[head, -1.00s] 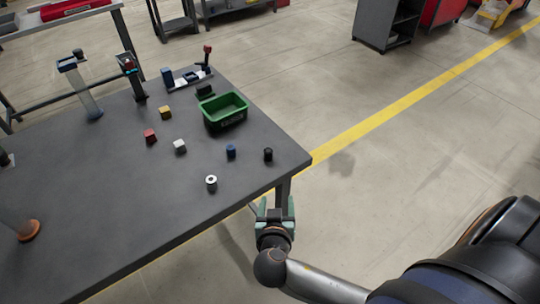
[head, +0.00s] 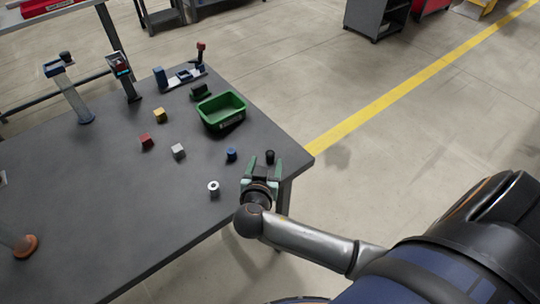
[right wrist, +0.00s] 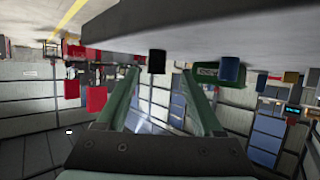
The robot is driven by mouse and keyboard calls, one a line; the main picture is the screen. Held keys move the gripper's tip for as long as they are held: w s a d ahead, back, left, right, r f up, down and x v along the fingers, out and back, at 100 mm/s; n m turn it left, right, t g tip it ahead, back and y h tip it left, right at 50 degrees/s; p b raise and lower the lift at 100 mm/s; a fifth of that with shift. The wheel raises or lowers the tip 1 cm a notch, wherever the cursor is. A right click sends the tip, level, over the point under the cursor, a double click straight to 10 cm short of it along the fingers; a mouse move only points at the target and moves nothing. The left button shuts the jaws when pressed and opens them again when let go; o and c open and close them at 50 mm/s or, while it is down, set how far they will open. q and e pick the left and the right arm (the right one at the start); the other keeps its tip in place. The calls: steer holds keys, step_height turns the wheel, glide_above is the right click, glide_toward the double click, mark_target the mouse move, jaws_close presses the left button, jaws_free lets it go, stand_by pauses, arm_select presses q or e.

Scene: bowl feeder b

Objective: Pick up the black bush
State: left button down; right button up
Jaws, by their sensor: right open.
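The black bush (head: 270,157) is a small dark upright cylinder on the grey table near its right corner. In the right wrist view, which is upside down, the black bush (right wrist: 156,62) hangs from the table surface at the top. My right gripper (head: 264,164) is open and empty at the table's front edge. Its two green fingers point toward the bush, which shows between the fingertips in both views. I cannot tell whether the bush is inside the jaws or just beyond them. My left gripper is out of view.
A blue cylinder (head: 231,155) stands just left of the bush, with a silver ring-shaped part (head: 213,188) nearer the front edge. A green bin (head: 241,119) sits behind. White (head: 178,151), red (head: 147,141) and yellow (head: 159,115) blocks lie further left.

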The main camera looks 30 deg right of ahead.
mark_target(270, 154)
steer(key=w+d, duration=0.2)
steer(key=d, duration=0.1)
steer(key=shift+w+f+p, duration=0.3)
steer(key=shift+w+d+f, duration=0.25)
steer(key=shift+w+f, duration=0.05)
jaws_close()
